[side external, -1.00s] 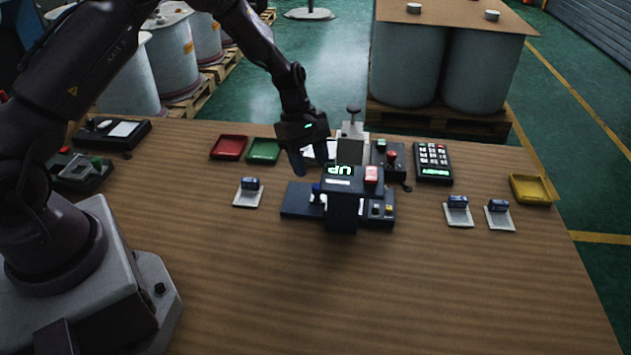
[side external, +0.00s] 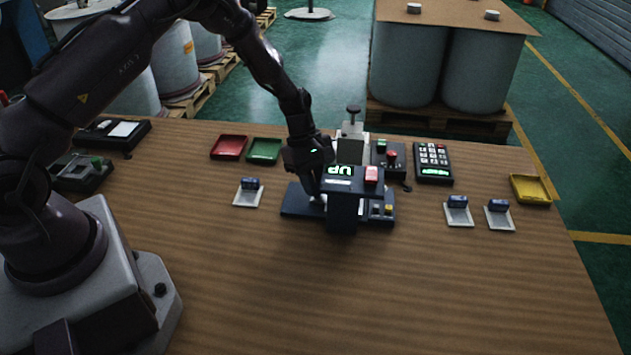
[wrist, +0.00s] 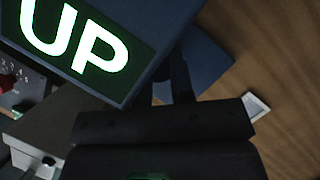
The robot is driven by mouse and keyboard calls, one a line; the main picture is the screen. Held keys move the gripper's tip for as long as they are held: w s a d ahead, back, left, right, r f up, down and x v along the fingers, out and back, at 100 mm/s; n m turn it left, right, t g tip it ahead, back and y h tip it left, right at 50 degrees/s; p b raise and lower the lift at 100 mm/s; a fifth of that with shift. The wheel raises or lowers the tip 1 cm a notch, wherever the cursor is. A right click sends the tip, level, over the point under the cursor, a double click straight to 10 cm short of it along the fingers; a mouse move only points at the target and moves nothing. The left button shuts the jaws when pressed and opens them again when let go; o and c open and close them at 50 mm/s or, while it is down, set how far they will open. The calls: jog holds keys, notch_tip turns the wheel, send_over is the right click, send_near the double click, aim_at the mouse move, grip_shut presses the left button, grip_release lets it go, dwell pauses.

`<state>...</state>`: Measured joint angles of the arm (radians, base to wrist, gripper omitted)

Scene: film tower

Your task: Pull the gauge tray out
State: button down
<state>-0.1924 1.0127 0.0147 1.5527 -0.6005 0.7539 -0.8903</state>
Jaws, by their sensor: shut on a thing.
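The gauge (side external: 343,190) is a dark blue unit with a lit green "UP" display and a red button on top. Its flat dark blue plate (side external: 293,207) reaches out to the left under the head. My gripper (side external: 318,194) is down at the left side of the head, shut on the gauge tray low over this plate. The fingers and the head hide most of the tray. In the wrist view the "UP" display (wrist: 75,38) fills the upper left, and part of the blue plate (wrist: 208,68) shows beside a dark finger.
A white stand with a blue part (side external: 249,190) is left of the gauge; two similar stands (side external: 458,209) are to the right. Red (side external: 228,147), green (side external: 264,150) and yellow (side external: 530,189) trays, a button box (side external: 389,158) and a keypad (side external: 433,162) stand around. The front table is clear.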

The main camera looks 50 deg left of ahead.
jog(key=s+a, duration=0.5)
jog(key=a, duration=0.1)
jog(key=shift+s, duration=0.35)
jog(key=c, duration=1)
grip_release()
jog(key=shift+c, duration=0.2)
jog(key=shift+o, duration=0.3)
jog(key=shift+d, duration=0.1)
jog(key=shift+r, duration=0.15)
jog(key=shift+w+r, duration=0.1)
jog(key=shift+r, duration=0.2)
jog(key=v, duration=1.2)
jog(key=shift+a, duration=0.25)
